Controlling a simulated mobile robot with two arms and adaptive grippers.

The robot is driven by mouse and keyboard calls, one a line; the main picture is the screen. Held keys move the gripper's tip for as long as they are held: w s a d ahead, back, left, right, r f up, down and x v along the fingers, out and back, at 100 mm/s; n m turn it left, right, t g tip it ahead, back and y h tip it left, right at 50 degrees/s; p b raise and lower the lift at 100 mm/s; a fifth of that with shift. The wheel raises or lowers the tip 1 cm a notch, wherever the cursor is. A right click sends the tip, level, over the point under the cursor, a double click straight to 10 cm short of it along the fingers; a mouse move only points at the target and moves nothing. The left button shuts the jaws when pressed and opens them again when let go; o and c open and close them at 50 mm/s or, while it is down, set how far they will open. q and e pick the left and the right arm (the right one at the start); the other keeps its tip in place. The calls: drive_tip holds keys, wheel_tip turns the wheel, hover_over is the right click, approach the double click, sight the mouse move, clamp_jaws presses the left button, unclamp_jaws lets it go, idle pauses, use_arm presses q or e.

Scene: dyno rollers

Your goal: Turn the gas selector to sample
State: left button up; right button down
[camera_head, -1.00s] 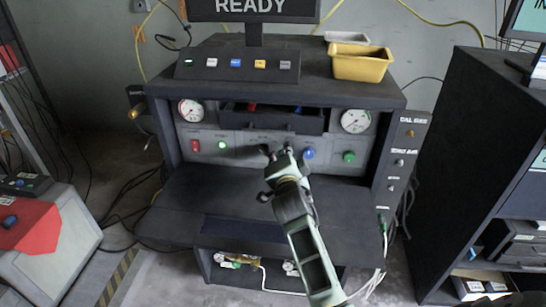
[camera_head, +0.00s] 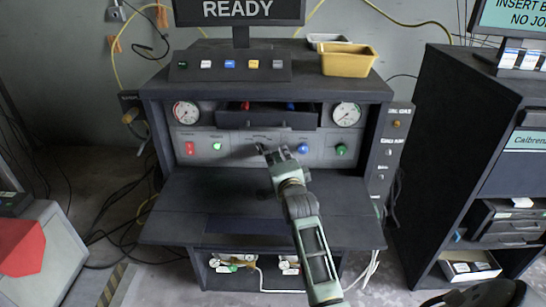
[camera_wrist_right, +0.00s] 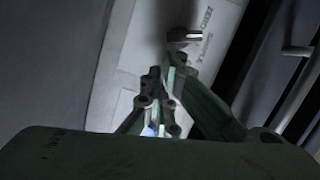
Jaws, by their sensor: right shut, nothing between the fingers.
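My right gripper (camera_head: 273,153) is shut and empty, just in front of the panel between the lit green button and the blue knob. Its fingers (camera_wrist_right: 161,82) appear apart from the knob in the wrist view. My left gripper is not in view.
Round gauges (camera_head: 347,114) flank an open drawer (camera_head: 268,118) above the panel. A red switch (camera_head: 189,148), green button (camera_head: 217,147), blue knob (camera_head: 303,147) and green knob (camera_head: 341,150) share the panel. The bench shelf (camera_head: 190,207) below is clear. A dark cabinet (camera_head: 455,130) stands right.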

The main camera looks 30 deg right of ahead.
drive_tip(key=shift+d+f+m, duration=0.1)
drive_tip(key=shift+f+m, duration=0.15)
drive_tip(key=shift+m, duration=0.05)
drive_tip(key=shift+f+m, duration=0.1)
drive_tip(key=shift+m, duration=0.3)
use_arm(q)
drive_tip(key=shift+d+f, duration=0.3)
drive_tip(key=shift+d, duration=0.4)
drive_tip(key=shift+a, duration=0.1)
